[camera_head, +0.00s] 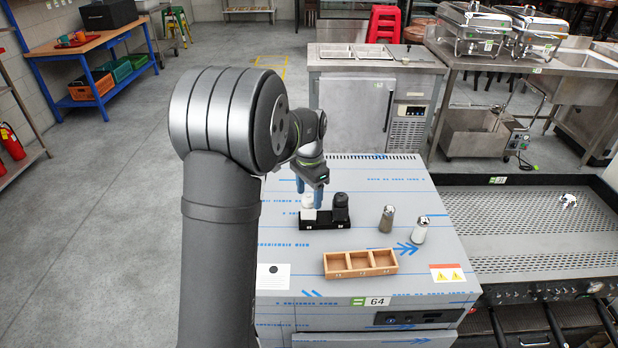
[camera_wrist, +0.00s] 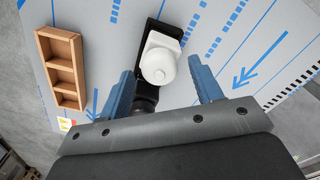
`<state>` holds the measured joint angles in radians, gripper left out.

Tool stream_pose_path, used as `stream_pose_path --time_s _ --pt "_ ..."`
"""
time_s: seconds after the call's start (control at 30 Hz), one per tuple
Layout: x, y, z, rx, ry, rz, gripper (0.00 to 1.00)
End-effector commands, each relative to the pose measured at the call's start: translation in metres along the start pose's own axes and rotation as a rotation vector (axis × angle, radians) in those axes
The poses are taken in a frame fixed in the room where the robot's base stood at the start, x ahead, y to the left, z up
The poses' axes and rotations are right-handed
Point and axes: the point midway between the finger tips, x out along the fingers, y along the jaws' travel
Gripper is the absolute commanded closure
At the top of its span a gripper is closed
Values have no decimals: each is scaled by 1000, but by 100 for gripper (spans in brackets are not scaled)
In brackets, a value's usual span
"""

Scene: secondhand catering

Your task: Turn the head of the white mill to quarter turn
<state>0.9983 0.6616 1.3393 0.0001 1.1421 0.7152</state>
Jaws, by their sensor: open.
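The white mill (camera_head: 308,216) stands upright in a black stand (camera_head: 325,225) on the worktop. In the wrist view the white mill (camera_wrist: 159,66) shows from above, with a rounded head and a small knob on top. My gripper (camera_head: 309,189) is above the white mill with its blue fingers pointing down. In the wrist view my gripper (camera_wrist: 161,68) is open, one finger on each side of the mill, with gaps visible. A black mill (camera_head: 341,203) stands beside the white one in the same stand. I cannot read any turn mark on the white head.
A wooden three-compartment box (camera_head: 360,263) lies in front of the stand. Two metal-topped shakers, one grey-brown (camera_head: 387,220) and one white (camera_head: 419,231), stand to the right. The worktop's left part is clear. A perforated drain surface (camera_head: 540,225) lies further right.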

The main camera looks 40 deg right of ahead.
Motion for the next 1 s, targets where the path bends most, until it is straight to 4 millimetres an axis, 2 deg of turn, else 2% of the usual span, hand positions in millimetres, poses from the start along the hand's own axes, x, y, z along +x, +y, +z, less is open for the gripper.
stream_pose_path --time_s 0.17,0.6,0.8,1.0 --pt "-28 -1 -1 0 5 -4 41" --pt "-133 0 0 0 4 -3 41" --pt "-161 0 0 0 1 -1 41" --pt "-171 0 0 0 0 0 41"
